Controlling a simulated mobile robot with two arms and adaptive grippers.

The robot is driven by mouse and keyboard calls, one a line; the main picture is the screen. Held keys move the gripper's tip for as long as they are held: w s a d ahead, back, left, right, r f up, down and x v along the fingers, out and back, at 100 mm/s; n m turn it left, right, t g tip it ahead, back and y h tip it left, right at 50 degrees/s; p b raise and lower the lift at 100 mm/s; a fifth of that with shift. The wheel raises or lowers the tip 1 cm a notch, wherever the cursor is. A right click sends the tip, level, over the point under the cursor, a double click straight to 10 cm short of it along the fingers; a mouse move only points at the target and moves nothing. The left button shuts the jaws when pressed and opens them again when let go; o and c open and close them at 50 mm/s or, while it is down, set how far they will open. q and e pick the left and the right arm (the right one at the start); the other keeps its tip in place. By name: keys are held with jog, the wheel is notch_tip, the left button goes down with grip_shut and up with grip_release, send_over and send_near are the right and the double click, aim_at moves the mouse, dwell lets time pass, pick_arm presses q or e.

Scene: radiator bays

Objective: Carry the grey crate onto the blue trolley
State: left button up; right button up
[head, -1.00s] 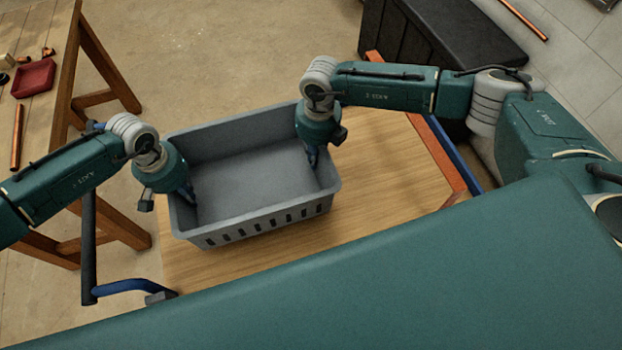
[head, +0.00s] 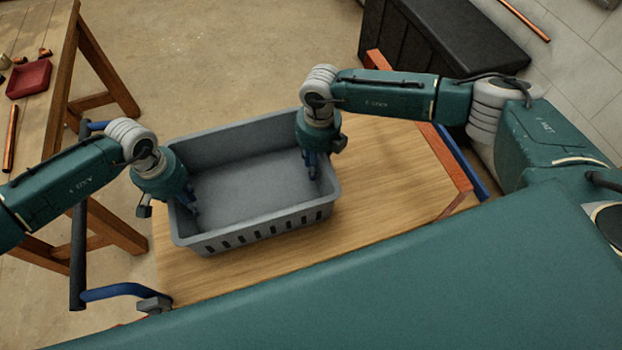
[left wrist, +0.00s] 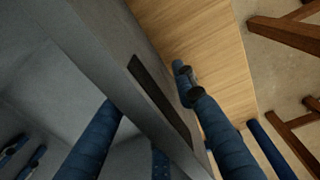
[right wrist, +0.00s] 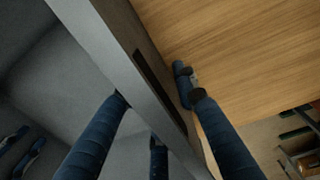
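The grey crate (head: 255,232) is an empty, open box with slots along its near side. In the head view it appears level over the wooden deck of the blue trolley (head: 390,165); I cannot tell whether its base touches the deck. My left gripper (head: 188,202) straddles the crate's left wall, and my right gripper (head: 313,168) straddles its right wall. Both wrist views show blue fingers inside and outside the wall, close against it, in the left wrist view at the crate wall (left wrist: 122,70) and in the right at the other wall (right wrist: 118,55). Outer fingers are hidden in the head view.
A wooden table (head: 42,105) with a red tray (head: 29,78) and copper parts stands at the left. A black box (head: 440,45) is behind the trolley at the right. The trolley's dark handle (head: 78,255) rises at its left end. Bare deck shows right of the crate.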

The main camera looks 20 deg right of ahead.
pick_arm(q)
jog(key=r, duration=1.1)
jog(key=shift+a+r, duration=0.1)
jog(key=shift+a, duration=0.15)
jog(key=shift+r, duration=0.15)
pick_arm(e)
jog(key=shift+r, duration=0.3)
jog(key=r, duration=1.1)
jog(key=shift+d+r, duration=0.25)
